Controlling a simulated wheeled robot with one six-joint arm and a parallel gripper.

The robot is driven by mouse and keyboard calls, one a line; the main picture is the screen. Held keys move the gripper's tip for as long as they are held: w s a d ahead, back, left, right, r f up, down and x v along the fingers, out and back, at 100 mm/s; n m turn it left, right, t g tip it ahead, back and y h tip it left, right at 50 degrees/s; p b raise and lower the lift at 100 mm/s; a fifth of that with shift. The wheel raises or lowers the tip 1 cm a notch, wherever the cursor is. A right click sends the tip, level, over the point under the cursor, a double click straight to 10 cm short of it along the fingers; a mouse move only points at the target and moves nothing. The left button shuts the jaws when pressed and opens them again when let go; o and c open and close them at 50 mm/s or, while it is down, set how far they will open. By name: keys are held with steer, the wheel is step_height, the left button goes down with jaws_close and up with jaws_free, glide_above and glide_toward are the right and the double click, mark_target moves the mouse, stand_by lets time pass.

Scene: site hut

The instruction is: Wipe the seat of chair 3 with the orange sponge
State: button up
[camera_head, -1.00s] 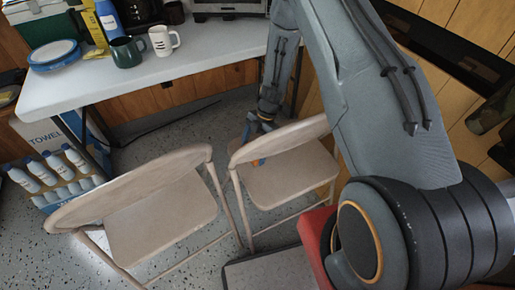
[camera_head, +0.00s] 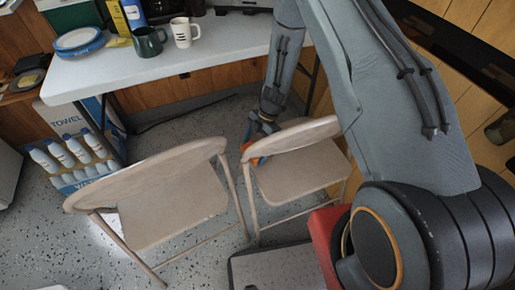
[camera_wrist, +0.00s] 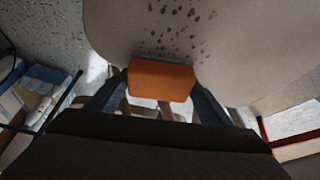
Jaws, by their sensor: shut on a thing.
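My gripper (camera_head: 256,148) is shut on the orange sponge (camera_wrist: 160,80), which sits between its blue fingers in the wrist view. In the head view the sponge (camera_head: 246,147) shows only in part, by the left end of the backrest of the right beige folding chair (camera_head: 298,174). The wrist view shows a pale seat-like surface (camera_wrist: 235,50) with dark specks (camera_wrist: 178,42) just beyond the sponge. I cannot tell whether the sponge touches it. A second beige folding chair (camera_head: 165,210) stands to the left. No chair numbers are readable.
A white table (camera_head: 160,70) behind the chairs holds a dark green mug (camera_head: 148,42), a white mug (camera_head: 184,32) and blue-rimmed plates (camera_head: 78,42). Water bottles (camera_head: 75,155) stand at the left. A red object (camera_head: 325,235) is near my arm's base. Speckled floor is open at lower left.

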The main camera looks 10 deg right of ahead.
steer(key=shift+s+a+f, duration=0.15)
steer(key=shift+s+a, duration=0.1)
steer(key=shift+a, duration=0.6)
steer(key=shift+w+a+b, duration=0.2)
steer(key=shift+w+b, duration=0.2)
steer(key=shift+w, duration=0.45)
steer(key=shift+w+d+r, duration=0.1)
steer(key=shift+w+d, duration=0.1)
steer(key=shift+d, duration=0.7)
steer(key=shift+w+d+r, duration=0.1)
steer(key=shift+w+d, duration=0.05)
steer(key=shift+d, duration=0.75)
steer(key=shift+w+d+f, duration=0.1)
steer(key=shift+w+d, duration=0.1)
steer(key=shift+d, duration=0.65)
steer(key=shift+w+d+f, duration=0.1)
steer(key=shift+w+d, duration=0.05)
steer(key=shift+d, duration=0.65)
steer(key=shift+w+d+r+b, duration=0.1)
steer(key=shift+w+d+b, duration=0.15)
steer(key=shift+d, duration=0.65)
steer(key=shift+w+d+r+b, duration=0.1)
steer(key=shift+d+b, duration=0.1)
steer(key=shift+d, duration=0.65)
steer(key=shift+w+d+f+b, duration=0.1)
steer(key=shift+w+d+b, duration=0.1)
steer(key=shift+d, duration=0.65)
steer(key=shift+w+d+f+b, duration=0.1)
steer(key=shift+d+b, duration=0.05)
steer(key=shift+d, duration=0.65)
